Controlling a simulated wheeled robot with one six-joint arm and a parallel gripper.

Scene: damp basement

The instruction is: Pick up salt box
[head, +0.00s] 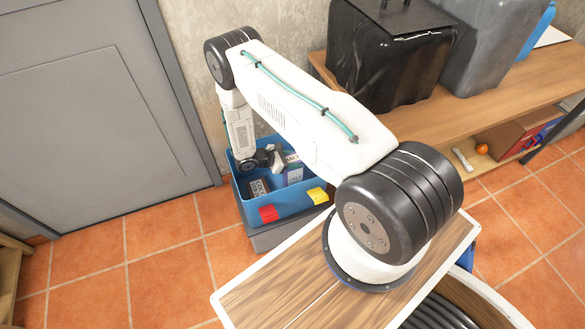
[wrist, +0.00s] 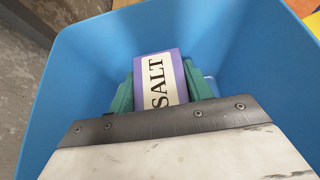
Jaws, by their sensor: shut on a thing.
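The salt box (wrist: 159,80) is purple with a cream label reading "SALT". In the wrist view it stands between the two green fingers of my gripper (wrist: 160,92), which is shut on it. The box is inside a blue bin (wrist: 75,75), whose walls rise around it. In the head view the salt box (head: 293,168) shows in the blue bin (head: 285,203), beside my gripper (head: 275,160). My wrist hides part of the gripper there. I cannot tell whether the box touches the bin floor.
A dark box with lettering (head: 258,188), a red item (head: 268,213) and a yellow item (head: 317,196) are at the bin. A wooden shelf (head: 440,115) with black and grey bags stands at right. A grey door (head: 90,120) is at left. Tiled floor (head: 165,262) is clear in front.

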